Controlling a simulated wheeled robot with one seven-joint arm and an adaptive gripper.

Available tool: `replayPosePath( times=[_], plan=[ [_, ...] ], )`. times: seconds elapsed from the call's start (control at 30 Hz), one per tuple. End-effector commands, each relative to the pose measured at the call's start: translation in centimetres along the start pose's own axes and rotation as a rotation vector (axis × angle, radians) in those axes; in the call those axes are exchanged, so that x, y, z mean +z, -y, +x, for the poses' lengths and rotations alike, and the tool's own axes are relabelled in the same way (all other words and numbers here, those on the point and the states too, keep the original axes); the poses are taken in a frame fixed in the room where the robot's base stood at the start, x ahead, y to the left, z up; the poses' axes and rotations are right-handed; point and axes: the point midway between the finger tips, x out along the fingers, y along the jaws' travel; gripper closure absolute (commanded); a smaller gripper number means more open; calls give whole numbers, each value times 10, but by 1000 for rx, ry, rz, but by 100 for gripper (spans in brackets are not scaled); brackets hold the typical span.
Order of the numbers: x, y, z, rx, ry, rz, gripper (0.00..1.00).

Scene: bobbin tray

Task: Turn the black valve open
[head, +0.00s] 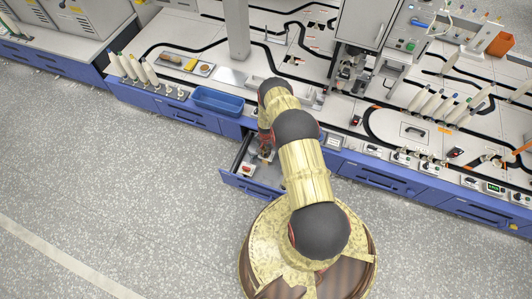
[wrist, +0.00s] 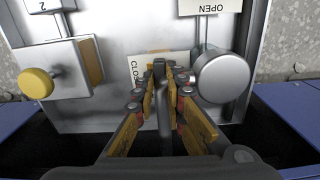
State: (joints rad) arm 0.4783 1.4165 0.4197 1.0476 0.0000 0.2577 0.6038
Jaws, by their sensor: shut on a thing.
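My gripper (wrist: 165,88) is shut in the wrist view, its two fingers closed around a dark upright handle (wrist: 160,70), which appears to be the black valve. The fingers hide most of it. A label reading CLOSE (wrist: 136,68), partly covered, sits just left of the fingers. An upside-down OPEN label (wrist: 208,6) is at the top, right of the handle. In the head view my gripper (head: 265,152) reaches down into the open drawer (head: 238,183); the valve is hidden there by my arm.
In the wrist view, a yellow knob (wrist: 36,84) on a block is at left and a round silver knob (wrist: 222,77) stands close to the right of my fingers. A blue bin (head: 217,101) stands on the bench behind the drawer. The floor at left is clear.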

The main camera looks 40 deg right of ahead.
Motion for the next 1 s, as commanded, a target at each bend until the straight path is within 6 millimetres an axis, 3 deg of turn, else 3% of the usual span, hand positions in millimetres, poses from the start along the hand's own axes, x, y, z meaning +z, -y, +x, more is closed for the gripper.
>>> replayPosePath(
  times=[0.67,0.7,1.0],
  plan=[
    [1,-1,0,1,1,-60,100],
    [1,-1,0,1,1,-59,86],
    [0,0,0,0,1,-58,70]
  ],
)
